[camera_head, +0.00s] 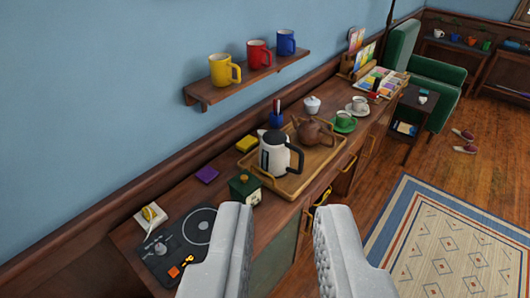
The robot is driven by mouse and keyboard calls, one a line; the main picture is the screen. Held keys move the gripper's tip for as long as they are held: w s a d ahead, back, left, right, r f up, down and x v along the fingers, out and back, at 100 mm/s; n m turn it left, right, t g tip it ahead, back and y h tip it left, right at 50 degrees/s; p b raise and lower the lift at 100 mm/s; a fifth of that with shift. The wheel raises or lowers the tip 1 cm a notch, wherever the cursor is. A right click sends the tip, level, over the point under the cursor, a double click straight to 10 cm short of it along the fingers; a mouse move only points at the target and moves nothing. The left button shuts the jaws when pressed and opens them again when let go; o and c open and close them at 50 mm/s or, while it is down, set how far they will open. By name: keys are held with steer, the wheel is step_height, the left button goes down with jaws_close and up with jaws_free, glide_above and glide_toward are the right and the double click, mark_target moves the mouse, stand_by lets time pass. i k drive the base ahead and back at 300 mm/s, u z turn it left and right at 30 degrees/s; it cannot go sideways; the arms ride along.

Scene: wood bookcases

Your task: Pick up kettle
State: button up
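A white kettle (274,157) with a black handle and black trim stands upright on a wooden tray (292,184) on the long wooden sideboard. My gripper (283,225) is at the bottom of the view, its two pale grey fingers spread wide apart with nothing between them. The kettle is beyond the fingertips and does not touch them. A brown teapot (313,132) sits behind the kettle on the same tray.
A green box (245,188) stands in front of the tray, and a dark hotplate (182,246) lies at the near left end. A shelf (250,80) with yellow, red and blue mugs hangs above. A green cup (344,121) stands beyond the tray.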

mark_target(274, 157)
steer(key=i, duration=0.95)
steer(key=z, duration=0.05)
